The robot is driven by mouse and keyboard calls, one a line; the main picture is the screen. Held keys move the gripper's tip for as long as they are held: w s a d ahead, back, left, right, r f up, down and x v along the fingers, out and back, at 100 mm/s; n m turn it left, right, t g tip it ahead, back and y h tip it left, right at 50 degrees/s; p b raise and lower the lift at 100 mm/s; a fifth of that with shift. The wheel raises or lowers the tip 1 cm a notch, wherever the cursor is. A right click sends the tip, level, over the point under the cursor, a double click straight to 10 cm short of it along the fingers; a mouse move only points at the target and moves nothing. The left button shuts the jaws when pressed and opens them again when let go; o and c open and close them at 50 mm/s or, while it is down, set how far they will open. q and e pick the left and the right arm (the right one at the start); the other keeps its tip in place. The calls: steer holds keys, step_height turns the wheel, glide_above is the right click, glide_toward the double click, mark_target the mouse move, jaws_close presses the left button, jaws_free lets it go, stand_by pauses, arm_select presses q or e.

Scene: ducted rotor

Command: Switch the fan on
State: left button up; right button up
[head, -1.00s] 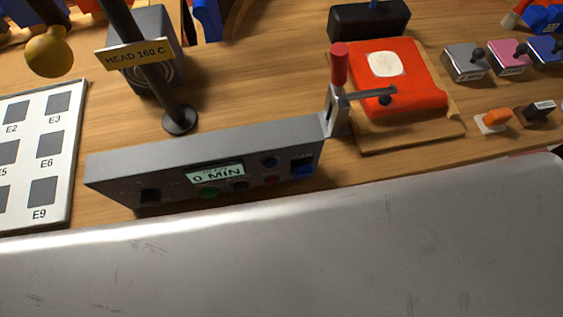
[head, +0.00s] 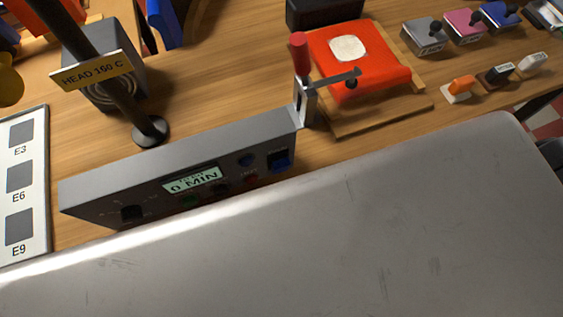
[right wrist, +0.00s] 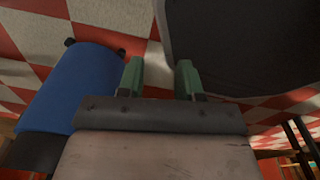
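No thing marked as a fan shows. A grey box with round ringed openings (head: 105,97) stands at the upper left behind a black post; I cannot tell whether it is the fan. The switch's label and position are too small to read. My right gripper (right wrist: 159,78) is open and empty in the right wrist view, above a checkered floor. My left gripper is not in view.
A yellow sign (head: 90,72) reads HEAD 160 C. A red-handled clamp (head: 301,80) stands beside an orange pad (head: 358,62). A labelled white board (head: 42,185) is at left. A blue object (right wrist: 75,85) is near my right gripper.

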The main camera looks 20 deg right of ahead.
jaws_close()
stand_by(1.5)
